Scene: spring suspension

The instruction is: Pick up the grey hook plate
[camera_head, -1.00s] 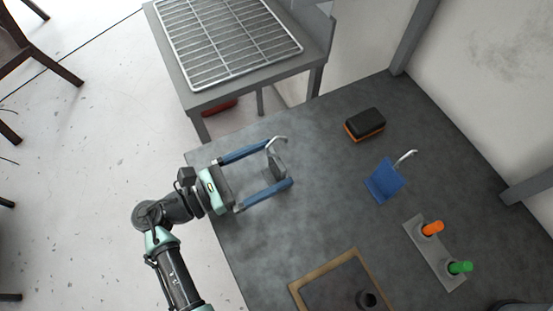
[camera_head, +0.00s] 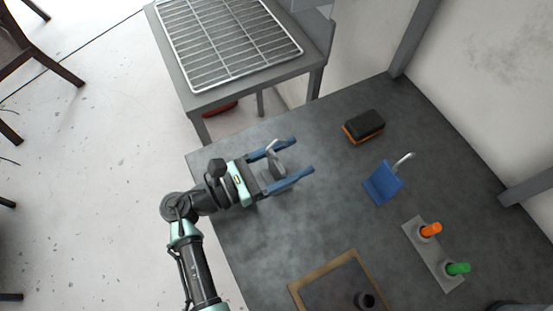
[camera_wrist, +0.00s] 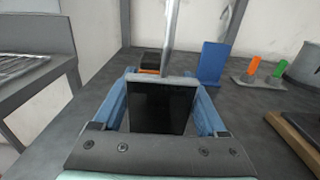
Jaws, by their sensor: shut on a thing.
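The grey hook plate (camera_head: 277,163) stands between the two blue fingers of my gripper (camera_head: 303,156), near the table's left edge. Its light curved hook sticks up from the top. In the wrist view the plate (camera_wrist: 160,108) shows a dark face with a grey top rim, and the hook rises out of the picture. My gripper is shut on the plate, a finger at each side. The plate's lower edge is hidden in the wrist view, so I cannot tell whether it touches the table.
A blue hook plate (camera_head: 383,184) stands to the right, with a black and orange block (camera_head: 364,126) behind. A grey strip (camera_head: 419,241) holds orange and green pegs. A wood-framed board (camera_head: 320,271) lies in front. A side table with a wire rack (camera_head: 226,45) stands beyond.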

